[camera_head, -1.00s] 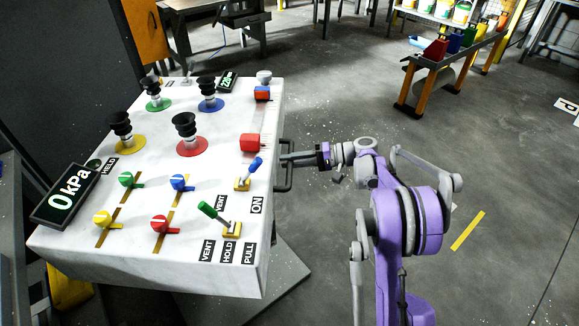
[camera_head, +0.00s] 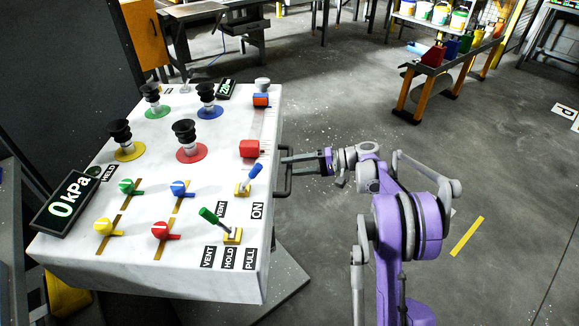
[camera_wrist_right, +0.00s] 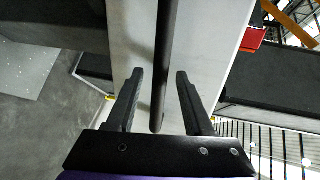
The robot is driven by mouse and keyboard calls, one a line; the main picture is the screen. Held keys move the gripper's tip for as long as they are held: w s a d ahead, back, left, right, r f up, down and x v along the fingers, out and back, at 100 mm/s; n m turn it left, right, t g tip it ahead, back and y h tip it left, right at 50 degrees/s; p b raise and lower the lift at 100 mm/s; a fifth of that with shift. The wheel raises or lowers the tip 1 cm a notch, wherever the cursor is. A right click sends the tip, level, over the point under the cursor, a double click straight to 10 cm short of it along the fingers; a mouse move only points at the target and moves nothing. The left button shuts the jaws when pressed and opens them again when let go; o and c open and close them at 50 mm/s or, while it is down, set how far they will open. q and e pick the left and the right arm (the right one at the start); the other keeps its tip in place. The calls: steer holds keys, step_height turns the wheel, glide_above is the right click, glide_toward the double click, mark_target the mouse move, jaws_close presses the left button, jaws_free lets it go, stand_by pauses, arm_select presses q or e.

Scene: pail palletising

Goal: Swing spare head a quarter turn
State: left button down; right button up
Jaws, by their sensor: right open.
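The spare head is a white box-shaped tool (camera_head: 135,260) with black suction cups on coloured discs, coloured knobs and two levers on its face. A dark bar handle (camera_head: 283,178) is on its right side. It also shows in the right wrist view (camera_wrist_right: 167,45). My right gripper (camera_head: 285,159) is at this handle from the right. In the right wrist view my right gripper (camera_wrist_right: 160,76) is open, with one finger each side of the bar and gaps between. My left gripper is not in view.
A pressure display reading 0 kPa (camera_head: 65,203) stands at the head's left edge. A grey plate (camera_head: 285,290) shows below the head. A rack with coloured bins (camera_head: 408,95) stands at the back right. The floor right of the head is mostly clear, with yellow tape (camera_head: 467,237).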

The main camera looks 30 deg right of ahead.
steer(key=p+v, duration=0.1)
steer(key=v, duration=0.9)
stand_by(0.9)
